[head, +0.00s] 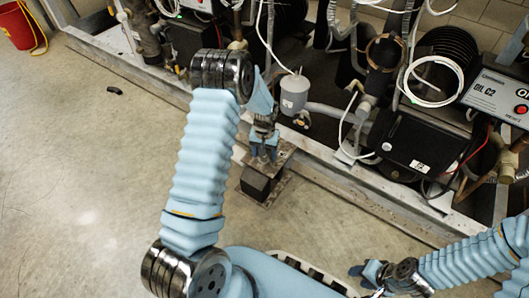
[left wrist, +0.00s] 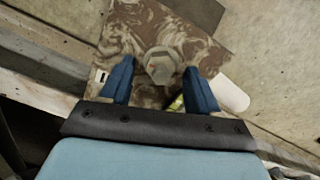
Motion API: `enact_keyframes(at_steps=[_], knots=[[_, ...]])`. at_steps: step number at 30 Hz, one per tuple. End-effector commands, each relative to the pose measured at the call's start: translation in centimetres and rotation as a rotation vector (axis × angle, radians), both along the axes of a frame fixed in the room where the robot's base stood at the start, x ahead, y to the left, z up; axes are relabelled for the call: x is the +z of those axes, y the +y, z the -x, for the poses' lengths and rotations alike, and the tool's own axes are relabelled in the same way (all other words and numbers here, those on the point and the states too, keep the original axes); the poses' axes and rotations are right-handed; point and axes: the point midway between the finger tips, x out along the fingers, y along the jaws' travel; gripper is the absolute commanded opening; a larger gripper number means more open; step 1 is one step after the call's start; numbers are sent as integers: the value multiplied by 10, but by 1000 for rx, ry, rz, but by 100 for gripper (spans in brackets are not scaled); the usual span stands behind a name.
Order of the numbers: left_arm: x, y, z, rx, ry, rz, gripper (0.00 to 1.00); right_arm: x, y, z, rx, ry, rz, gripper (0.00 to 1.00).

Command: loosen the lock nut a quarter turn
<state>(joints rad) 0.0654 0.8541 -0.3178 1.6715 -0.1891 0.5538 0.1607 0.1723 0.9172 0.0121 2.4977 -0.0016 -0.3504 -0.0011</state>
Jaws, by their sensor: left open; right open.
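The lock nut (left wrist: 160,66) is a worn grey hex nut on a rust-mottled plate (left wrist: 150,28) in the left wrist view. My left gripper (head: 264,154) is open above this plate, which also shows in the head view (head: 284,152). In the left wrist view, its blue fingers stand on either side of the nut, with a visible gap at each side. In the head view the gripper hides the nut. My right gripper (head: 362,277) is open and empty at the bottom, away from the plate.
A dark block (head: 256,184) sits at the plate's near side. The compressor rack with pipes, hoses and a black motor (head: 410,142) stands behind, along a metal base rail (head: 330,180). A red bucket (head: 16,27) is at far left. The left concrete floor is mostly clear.

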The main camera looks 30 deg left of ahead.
Motion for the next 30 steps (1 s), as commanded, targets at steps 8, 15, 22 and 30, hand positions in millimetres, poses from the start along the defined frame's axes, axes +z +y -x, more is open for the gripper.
enact_keyframes(at_steps=[8,15,22,30], knots=[[12,0,-1,0,-2,-1,61,4,0,0,0,1,0,43],[68,0,-1,0,-3,0,61,17,0,1,2,3,-1,43],[117,0,0,0,-3,0,61,27,0,1,3,6,-2,43],[138,0,0,0,1,0,61,30,1,2,5,7,-2,43]])
